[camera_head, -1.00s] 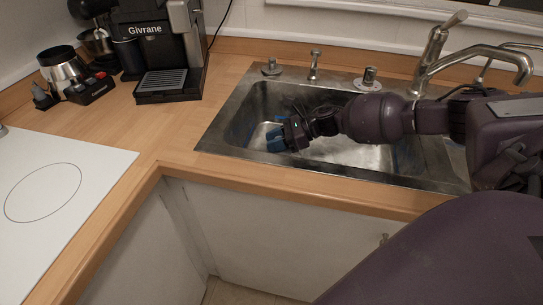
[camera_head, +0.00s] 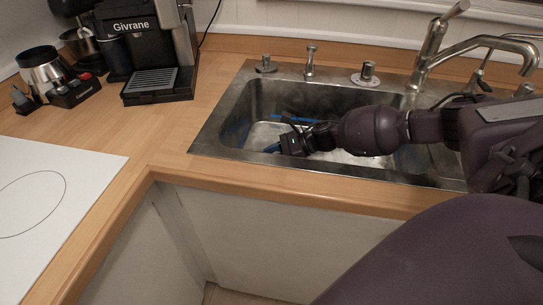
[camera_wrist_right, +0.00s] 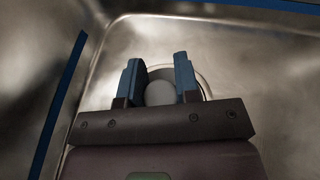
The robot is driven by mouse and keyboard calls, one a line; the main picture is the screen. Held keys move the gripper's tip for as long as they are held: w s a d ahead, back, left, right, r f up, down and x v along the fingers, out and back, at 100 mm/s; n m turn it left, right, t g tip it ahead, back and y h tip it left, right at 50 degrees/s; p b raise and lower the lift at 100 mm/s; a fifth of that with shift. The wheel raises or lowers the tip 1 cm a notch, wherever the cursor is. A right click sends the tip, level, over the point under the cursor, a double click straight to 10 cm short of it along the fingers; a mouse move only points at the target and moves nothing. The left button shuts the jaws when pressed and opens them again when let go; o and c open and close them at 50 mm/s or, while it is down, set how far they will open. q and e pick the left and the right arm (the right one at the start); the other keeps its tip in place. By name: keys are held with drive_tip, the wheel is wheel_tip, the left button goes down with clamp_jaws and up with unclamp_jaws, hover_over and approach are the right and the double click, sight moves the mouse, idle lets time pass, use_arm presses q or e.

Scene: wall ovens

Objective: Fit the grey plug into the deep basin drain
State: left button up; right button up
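The grey plug (camera_wrist_right: 160,93) shows in the right wrist view as a pale rounded shape between the two blue fingers of my right gripper (camera_wrist_right: 160,77). The fingers appear to touch it on both sides. The drain (camera_wrist_right: 206,76) shows as a round metal rim just behind and around the fingers. I cannot tell whether the plug is seated in it or above it. In the head view my right gripper (camera_head: 274,148) reaches low into the steel deep basin (camera_head: 262,100), near its front left. The plug is hidden there by the gripper. My left gripper is not in view.
Blue stripes (camera_wrist_right: 58,105) run along the basin walls. The tap (camera_head: 470,50) arches over the right side of the sink. A soap dispenser (camera_head: 310,63) stands on the back rim. A coffee machine (camera_head: 148,50) stands left of the sink. The counter (camera_head: 190,125) between them is clear.

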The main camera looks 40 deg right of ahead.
drive_tip(key=o, duration=0.5)
drive_tip(key=shift+c, duration=0.2)
drive_tip(key=shift+r, duration=0.2)
drive_tip(key=p+v, duration=0.1)
drive_tip(key=v, duration=0.5)
drive_tip(key=shift+s+d+r+p, duration=0.15)
drive_tip(key=shift+d+p, duration=0.1)
drive_tip(key=shift+p, duration=0.15)
drive_tip(key=shift+s+d+r, duration=0.1)
drive_tip(key=shift+s+d, duration=0.1)
drive_tip(key=shift+d, duration=0.15)
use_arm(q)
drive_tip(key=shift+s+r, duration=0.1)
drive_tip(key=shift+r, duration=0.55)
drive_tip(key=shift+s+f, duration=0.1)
